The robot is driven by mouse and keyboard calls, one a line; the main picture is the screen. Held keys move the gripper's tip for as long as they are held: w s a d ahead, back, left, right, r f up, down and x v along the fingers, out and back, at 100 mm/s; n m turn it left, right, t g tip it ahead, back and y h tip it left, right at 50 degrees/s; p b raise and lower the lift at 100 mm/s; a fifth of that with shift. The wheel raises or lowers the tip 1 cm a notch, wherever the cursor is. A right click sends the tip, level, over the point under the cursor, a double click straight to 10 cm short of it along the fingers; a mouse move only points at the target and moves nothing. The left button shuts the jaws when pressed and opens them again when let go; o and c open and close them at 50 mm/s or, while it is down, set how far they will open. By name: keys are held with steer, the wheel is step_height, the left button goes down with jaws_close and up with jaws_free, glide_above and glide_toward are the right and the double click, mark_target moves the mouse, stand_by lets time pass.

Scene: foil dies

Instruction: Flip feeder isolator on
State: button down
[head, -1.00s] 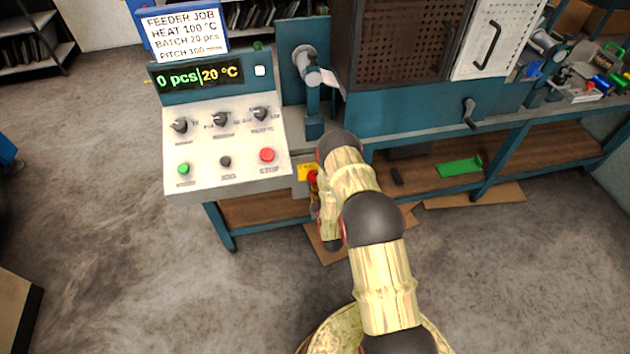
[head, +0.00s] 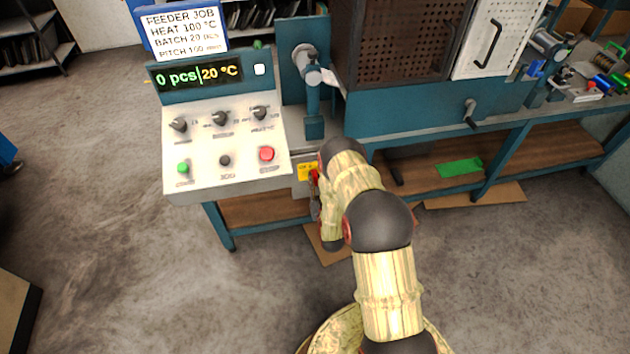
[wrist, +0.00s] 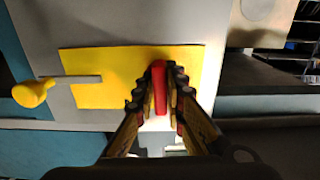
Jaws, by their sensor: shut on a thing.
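The feeder isolator has a yellow plate (head: 306,171) on the front of the machine, below the right end of the control panel. Its red handle (head: 315,177) shows beside my gripper. In the wrist view the yellow plate (wrist: 95,75) lies behind the fingers, and the red handle (wrist: 159,86) is between them. My gripper (wrist: 160,85) is shut on the red handle, one finger on each side. In the head view my gripper (head: 316,196) is partly hidden by my arm. The display (head: 197,77) reads 0 pcs and 20 °C.
The control panel (head: 222,140) has three dark knobs, a green button (head: 183,168), a black button and a red stop button (head: 267,154). A yellow knob on a grey lever (wrist: 34,92) is left of the plate in the wrist view. The floor in front is clear.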

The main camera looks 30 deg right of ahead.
steer(key=shift+m, duration=0.3)
steer(key=c, duration=1.9)
jaws_free()
steer(key=shift+o, duration=0.3)
steer(key=v, duration=1.2)
